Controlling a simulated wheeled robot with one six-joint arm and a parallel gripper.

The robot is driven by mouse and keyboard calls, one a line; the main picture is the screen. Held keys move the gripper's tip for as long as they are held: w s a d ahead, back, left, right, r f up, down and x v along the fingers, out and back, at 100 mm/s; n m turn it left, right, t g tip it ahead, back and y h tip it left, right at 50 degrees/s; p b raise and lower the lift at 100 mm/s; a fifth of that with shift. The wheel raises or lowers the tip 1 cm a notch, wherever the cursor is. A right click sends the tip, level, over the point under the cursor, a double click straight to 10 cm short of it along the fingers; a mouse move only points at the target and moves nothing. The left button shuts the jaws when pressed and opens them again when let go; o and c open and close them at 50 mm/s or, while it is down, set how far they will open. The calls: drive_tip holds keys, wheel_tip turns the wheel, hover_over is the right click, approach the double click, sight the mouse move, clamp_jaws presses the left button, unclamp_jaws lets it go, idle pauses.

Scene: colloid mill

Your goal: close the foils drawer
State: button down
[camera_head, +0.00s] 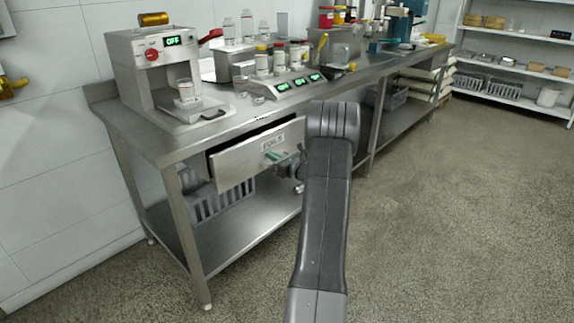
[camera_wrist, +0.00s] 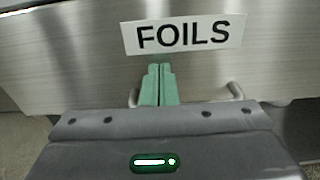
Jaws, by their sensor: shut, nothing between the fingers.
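The foils drawer (camera_head: 240,160) is a steel drawer under the bench top, pulled partly out, with a dark gap above its front. Its front (camera_wrist: 70,50) fills the upper part of the wrist view, with the FOILS label (camera_wrist: 190,34) at upper middle. A bar handle (camera_wrist: 236,91) shows below the label, partly hidden behind my gripper. My gripper (camera_wrist: 160,68) is shut and empty, its green fingertips at the drawer front just below the label. Whether they touch it I cannot tell. In the head view my gripper (camera_head: 276,156) shows as green fingers at the drawer front.
The steel bench (camera_head: 160,142) carries a mill (camera_head: 155,65) with an OFF display, scales (camera_head: 292,84), jars and bottles. A grey basket (camera_head: 222,200) stands on the lower shelf. The floor (camera_head: 440,200) to the right is clear.

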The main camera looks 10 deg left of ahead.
sight(262, 150)
drive_tip(key=x, duration=0.6)
drive_tip(key=shift+w+a+r, duration=0.2)
drive_tip(key=shift+r, duration=0.15)
drive_tip(key=shift+s+d+f, duration=0.15)
drive_tip(key=shift+d+f, duration=0.1)
drive_tip(key=v, duration=1.4)
drive_tip(key=shift+a+f, duration=0.15)
drive_tip(key=shift+a, duration=0.05)
drive_tip(key=x, duration=1.3)
drive_tip(key=shift+w+a, duration=0.3)
drive_tip(key=shift+a, duration=0.1)
